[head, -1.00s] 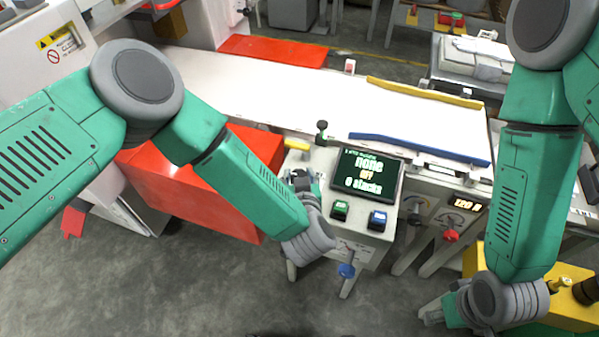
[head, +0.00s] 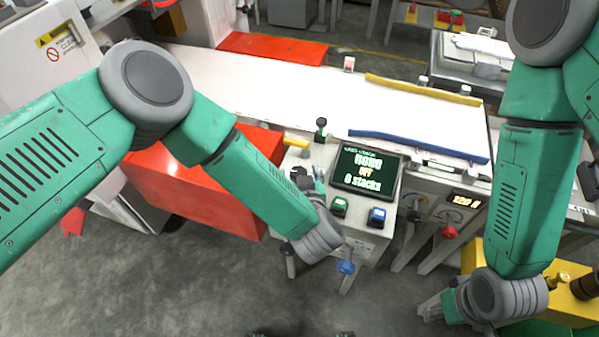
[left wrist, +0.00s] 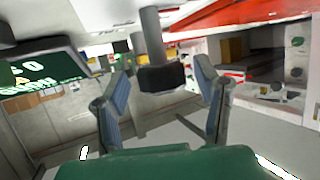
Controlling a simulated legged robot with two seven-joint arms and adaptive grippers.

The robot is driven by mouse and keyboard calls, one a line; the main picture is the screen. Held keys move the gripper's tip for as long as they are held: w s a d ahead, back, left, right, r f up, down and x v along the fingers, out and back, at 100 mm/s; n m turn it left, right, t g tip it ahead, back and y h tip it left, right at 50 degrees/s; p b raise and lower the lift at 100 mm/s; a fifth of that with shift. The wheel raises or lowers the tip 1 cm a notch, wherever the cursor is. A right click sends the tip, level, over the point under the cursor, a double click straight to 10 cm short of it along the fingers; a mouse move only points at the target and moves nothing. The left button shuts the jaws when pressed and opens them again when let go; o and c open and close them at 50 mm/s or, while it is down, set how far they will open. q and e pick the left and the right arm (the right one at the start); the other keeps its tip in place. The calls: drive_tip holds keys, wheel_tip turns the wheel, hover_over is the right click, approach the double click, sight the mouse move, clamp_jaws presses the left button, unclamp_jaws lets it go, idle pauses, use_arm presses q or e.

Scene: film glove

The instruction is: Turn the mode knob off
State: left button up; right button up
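The control panel has a dark screen (head: 367,170) reading none, OFF and 0 stacks. A dark-topped lever (head: 321,128) stands behind my left gripper (head: 308,180), which is over the panel's left part. In the left wrist view, that gripper's blue-padded fingers (left wrist: 162,100) are spread apart and empty. A black knob on a grey post (left wrist: 160,77) is beyond and between them, apparently untouched. A blue knob (head: 346,267) is on the panel's front. I cannot tell which is the mode knob. My right gripper (head: 452,306) is low at the right, its fingers unclear.
A yellow handle (head: 296,143) is left of the lever. A red knob (head: 449,233) is on the neighbouring machine. A red box (head: 190,190) stands left; the floor in front is clear.

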use_arm(q)
drive_tip(key=v, duration=1.2)
drive_tip(key=shift+f, duration=0.1)
drive_tip(key=shift+w+f, duration=0.1)
